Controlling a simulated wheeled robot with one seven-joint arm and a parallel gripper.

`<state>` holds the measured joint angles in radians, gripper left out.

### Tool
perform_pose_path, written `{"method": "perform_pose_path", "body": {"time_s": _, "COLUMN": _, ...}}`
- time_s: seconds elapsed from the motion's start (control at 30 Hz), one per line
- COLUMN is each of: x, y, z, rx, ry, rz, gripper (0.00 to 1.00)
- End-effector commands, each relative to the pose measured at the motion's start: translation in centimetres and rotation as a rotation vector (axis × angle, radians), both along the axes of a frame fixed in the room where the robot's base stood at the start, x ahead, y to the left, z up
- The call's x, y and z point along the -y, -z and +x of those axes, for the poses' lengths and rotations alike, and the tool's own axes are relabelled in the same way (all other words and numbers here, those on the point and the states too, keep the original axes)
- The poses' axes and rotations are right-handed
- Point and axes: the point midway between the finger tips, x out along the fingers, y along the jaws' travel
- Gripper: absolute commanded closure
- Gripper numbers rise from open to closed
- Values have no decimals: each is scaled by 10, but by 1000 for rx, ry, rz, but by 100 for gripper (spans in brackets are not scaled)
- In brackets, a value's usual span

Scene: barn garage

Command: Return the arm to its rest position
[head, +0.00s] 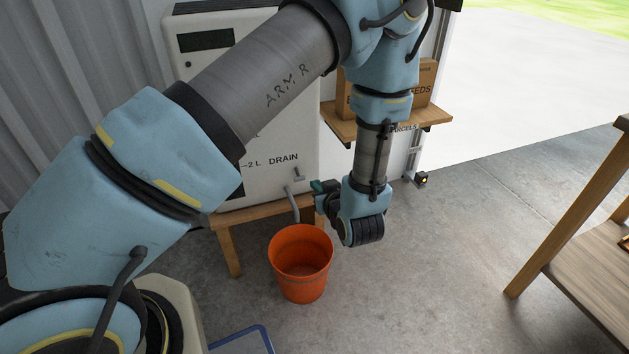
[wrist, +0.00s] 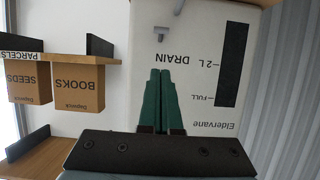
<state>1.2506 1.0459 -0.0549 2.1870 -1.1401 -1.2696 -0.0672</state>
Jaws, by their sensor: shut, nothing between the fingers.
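My gripper (head: 319,187) is at the end of my blue and grey arm, which reaches across the head view in front of a white drain unit (head: 295,135). The wrist view shows its two green fingers (wrist: 160,82) shut together with nothing between them. They point at the front of the white unit (wrist: 195,30), marked "2 L DRAIN" and "Eldervane". The gap between the fingertips and the unit cannot be judged. In the head view my arm hides much of the unit, and the gripper is partly hidden by my wrist.
An orange bucket (head: 301,276) stands on the concrete floor below the unit's spout, close to my wrist. A wooden shelf (head: 428,123) holds cardboard boxes (wrist: 79,82) beside the unit. A wooden table (head: 590,285) stands at the right. Floor between is clear.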

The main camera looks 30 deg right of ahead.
Motion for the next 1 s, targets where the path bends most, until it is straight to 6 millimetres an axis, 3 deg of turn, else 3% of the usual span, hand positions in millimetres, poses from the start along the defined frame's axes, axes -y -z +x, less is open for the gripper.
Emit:
{"method": "perform_pose_path", "body": {"time_s": 0.5, "x": 0, "y": -1, "z": 1, "rx": -3, "ry": -1, "rz": -1, "gripper": 100}}
{"method": "perform_pose_path", "body": {"time_s": 0.67, "x": -6, "y": -11, "z": 25, "rx": -93, "ry": -14, "rz": -32, "gripper": 100}}
{"method": "perform_pose_path", "body": {"time_s": 0.87, "x": -46, "y": -46, "z": 79, "rx": -360, "ry": -6, "rz": -95, "gripper": 100}}
{"method": "perform_pose_path", "body": {"time_s": 1.0, "x": -98, "y": -78, "z": 97, "rx": -535, "ry": 20, "rz": -105, "gripper": 100}}
